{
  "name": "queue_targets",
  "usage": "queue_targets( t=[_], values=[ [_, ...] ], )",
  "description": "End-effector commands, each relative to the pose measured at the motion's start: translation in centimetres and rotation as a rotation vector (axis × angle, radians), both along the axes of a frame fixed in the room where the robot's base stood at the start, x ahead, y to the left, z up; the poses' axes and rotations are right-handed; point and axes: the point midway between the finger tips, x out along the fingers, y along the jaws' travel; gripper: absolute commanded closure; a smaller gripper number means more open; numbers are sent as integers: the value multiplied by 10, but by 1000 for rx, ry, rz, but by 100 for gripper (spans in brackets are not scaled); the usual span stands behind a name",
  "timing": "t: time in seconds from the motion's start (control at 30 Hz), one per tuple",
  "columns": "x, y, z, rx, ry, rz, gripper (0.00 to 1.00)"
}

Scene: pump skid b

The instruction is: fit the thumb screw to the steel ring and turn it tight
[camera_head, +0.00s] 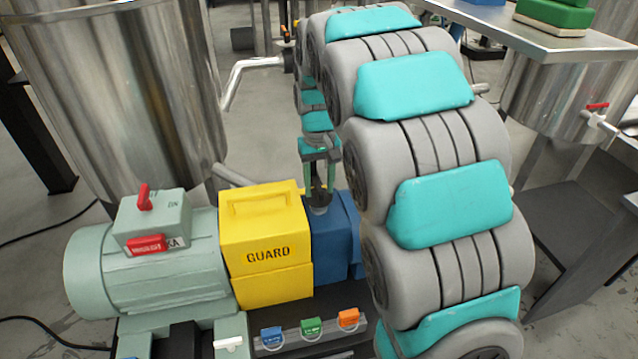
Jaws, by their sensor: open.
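My gripper (319,186) points down behind the yellow guard, over the blue pump housing (336,240). Its two greenish fingers stand apart. A small dark shape shows between them; I cannot tell whether it is the thumb screw. A pale metal round piece (319,209), which looks like the steel ring, sits on top of the blue housing just under the fingertips. At this size I cannot tell whether the fingers touch anything. The thumb screw cannot be made out for sure.
The yellow guard (266,245) stands left of the blue housing, beside the pale green motor (150,265). A large steel tank (120,90) is behind left. Blue (271,336), green (311,328) and orange (348,318) clips sit on a front rail. My arm covers the right.

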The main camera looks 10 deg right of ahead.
Motion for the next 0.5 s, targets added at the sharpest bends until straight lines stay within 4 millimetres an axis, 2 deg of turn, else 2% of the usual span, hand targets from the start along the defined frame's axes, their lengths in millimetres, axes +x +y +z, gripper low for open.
queue_targets(
  t=[0.23, 0.5],
  values=[
    [0, 0, 13, 0, 0, 0, 51],
    [1, 0, 56, -1, -4, 1, 51]
  ],
)
